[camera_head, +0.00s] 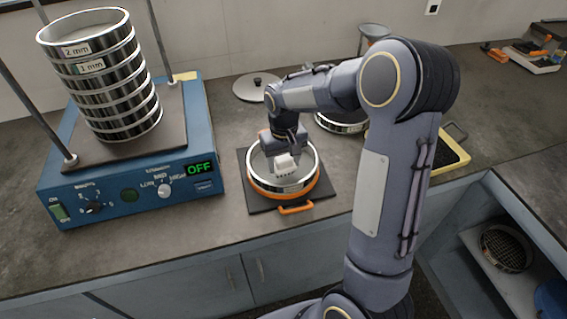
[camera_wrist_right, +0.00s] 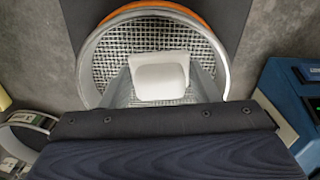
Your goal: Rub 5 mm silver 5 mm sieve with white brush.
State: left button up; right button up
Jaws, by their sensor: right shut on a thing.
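The silver sieve (camera_head: 306,178) sits upright on an orange-rimmed holder (camera_head: 297,209) on the counter, in the middle of the head view. In the right wrist view its coarse wire mesh (camera_wrist_right: 120,52) shows inside the silver rim. My right gripper (camera_head: 284,152) is over the sieve, pointing down, and is shut on the white brush (camera_head: 285,165). The brush (camera_wrist_right: 161,77) is inside the ring of the sieve as seen from above. I cannot tell whether its bristles touch the mesh. My left gripper is not in view.
A blue shaker (camera_head: 128,190) with a stack of sieves (camera_head: 112,90) stands at the left, its display reading OFF. A round lid (camera_head: 256,88) lies behind the sieve. A yellow-rimmed tray (camera_head: 449,158) is to the right, beyond my arm.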

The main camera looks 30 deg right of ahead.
jog(key=shift+w+r+p, duration=0.15)
jog(key=shift+r+p, duration=0.15)
jog(key=shift+r, duration=0.2)
jog(key=shift+r+p, duration=0.3)
jog(key=shift+r, duration=0.05)
jog(key=shift+r+p, duration=0.6)
jog(key=shift+r, duration=0.25)
jog(key=shift+r+p, duration=1)
jog(key=shift+r, duration=0.25)
